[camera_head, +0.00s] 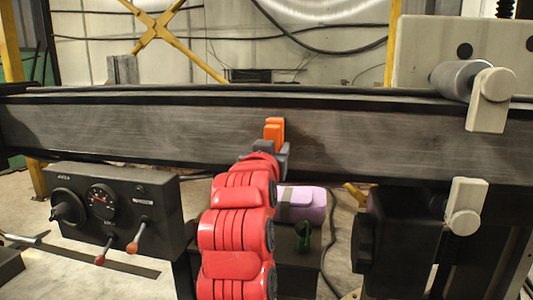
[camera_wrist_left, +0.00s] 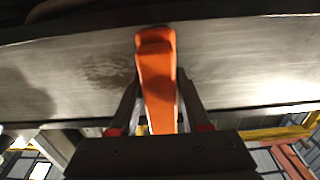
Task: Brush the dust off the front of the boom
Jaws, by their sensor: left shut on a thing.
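The boom (camera_head: 100,128) is a long grey metal beam running across the whole head view, dark along its top edge. Its front face also fills much of the left wrist view (camera_wrist_left: 230,65). A brownish, speckled patch (camera_wrist_left: 105,65) shows on that face, left of the orange tool. My left gripper (camera_head: 270,152) is in front of the boom's middle, shut on an orange brush (camera_head: 274,131). The brush, upright between the fingers in the wrist view (camera_wrist_left: 157,85), overlaps the face; I cannot tell whether it touches. Its bristles are hidden. My right gripper is not in view.
A dark control box (camera_head: 118,212) with a gauge and red-tipped levers stands below the boom at left. Pale roller brackets (camera_head: 489,108) clasp the boom at right. A purple cylinder (camera_head: 303,203) lies behind my arm. The boom's left front is unobstructed.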

